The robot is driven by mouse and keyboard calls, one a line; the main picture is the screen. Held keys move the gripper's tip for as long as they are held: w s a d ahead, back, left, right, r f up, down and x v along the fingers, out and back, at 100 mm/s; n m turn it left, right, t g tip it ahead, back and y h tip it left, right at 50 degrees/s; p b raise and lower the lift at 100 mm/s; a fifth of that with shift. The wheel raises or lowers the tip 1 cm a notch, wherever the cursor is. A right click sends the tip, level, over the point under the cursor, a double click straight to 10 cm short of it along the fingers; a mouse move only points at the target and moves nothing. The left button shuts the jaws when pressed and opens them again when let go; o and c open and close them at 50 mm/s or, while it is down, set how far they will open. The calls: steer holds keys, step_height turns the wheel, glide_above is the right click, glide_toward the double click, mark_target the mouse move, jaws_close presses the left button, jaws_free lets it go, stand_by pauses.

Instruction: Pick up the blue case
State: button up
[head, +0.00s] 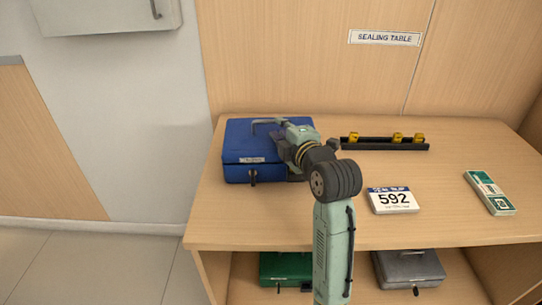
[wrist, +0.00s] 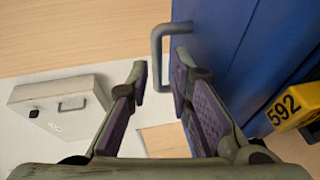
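The blue case (head: 240,140) lies on the left part of the tabletop, with a label and a dark clasp on its front. My gripper (head: 268,129) is over its top, partly hiding it. In the wrist view, the blue case (wrist: 235,45) fills the upper right. Its grey handle (wrist: 156,60) stands out from the blue face and shows between the two fingertips of my gripper (wrist: 160,72). The fingers are apart, with gaps visible beside the handle. A yellow tag (wrist: 290,108) marked 592 shows against the case's right side.
A dark rack (head: 385,146) with yellow pieces lies at the table's back. A white 592 card (head: 393,200) and a green-white pack (head: 489,193) are to the right. A green case (head: 285,268) and a grey case (head: 408,268) sit on the shelf below. Bare tabletop (head: 460,160) lies right.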

steer(key=p+x, duration=0.2)
steer(key=x, duration=0.2)
steer(key=shift+w+a+r, duration=0.15)
steer(key=shift+w, duration=0.35)
steer(key=shift+c, duration=0.4)
jaws_close()
steer(key=shift+r, duration=0.1)
